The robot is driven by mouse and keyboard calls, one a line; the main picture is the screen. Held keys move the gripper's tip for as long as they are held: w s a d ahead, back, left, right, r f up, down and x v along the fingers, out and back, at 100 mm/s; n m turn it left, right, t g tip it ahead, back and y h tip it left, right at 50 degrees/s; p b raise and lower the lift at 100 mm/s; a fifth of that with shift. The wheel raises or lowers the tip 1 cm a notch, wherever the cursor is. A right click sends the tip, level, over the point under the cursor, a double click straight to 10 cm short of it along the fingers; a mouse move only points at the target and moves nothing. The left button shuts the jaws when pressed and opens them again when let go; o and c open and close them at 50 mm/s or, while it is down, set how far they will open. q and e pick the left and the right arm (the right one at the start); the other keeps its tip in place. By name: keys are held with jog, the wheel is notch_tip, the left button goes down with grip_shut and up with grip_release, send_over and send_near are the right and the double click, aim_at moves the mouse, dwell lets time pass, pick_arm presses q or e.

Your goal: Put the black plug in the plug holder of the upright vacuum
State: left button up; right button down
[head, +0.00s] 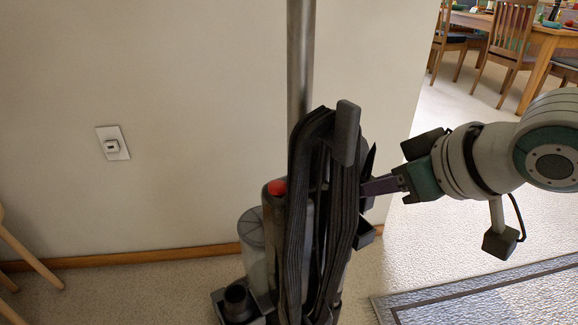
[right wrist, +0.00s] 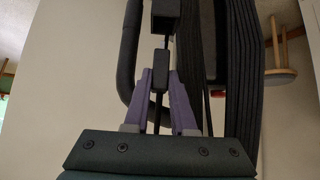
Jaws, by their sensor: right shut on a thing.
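The upright vacuum (head: 272,218) stands near the wall in the head view, with a red button, a clear canister and a thick bundle of black cord (head: 298,210) looped down its side. My right gripper (head: 366,188) reaches in from the right, its purple fingers at the vacuum's right side. In the right wrist view the fingers (right wrist: 161,80) are shut on the black plug (right wrist: 160,68), and a thin cord hangs below it. A dark block (right wrist: 166,14) is just above the plug; I cannot tell if it is the plug holder. My left gripper is not in view.
A wall outlet (head: 112,145) is on the wall to the left. A grey rug (head: 490,295) lies at the lower right, and a dining table (head: 548,38) with chairs stands at the back right.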

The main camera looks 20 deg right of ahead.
aim_at(365, 213)
notch_tip(365, 213, down, 5)
jog(key=shift+f+b, duration=0.1)
jog(key=shift+b, duration=1.1)
jog(key=c, duration=0.7)
grip_release()
jog(key=shift+c, duration=0.2)
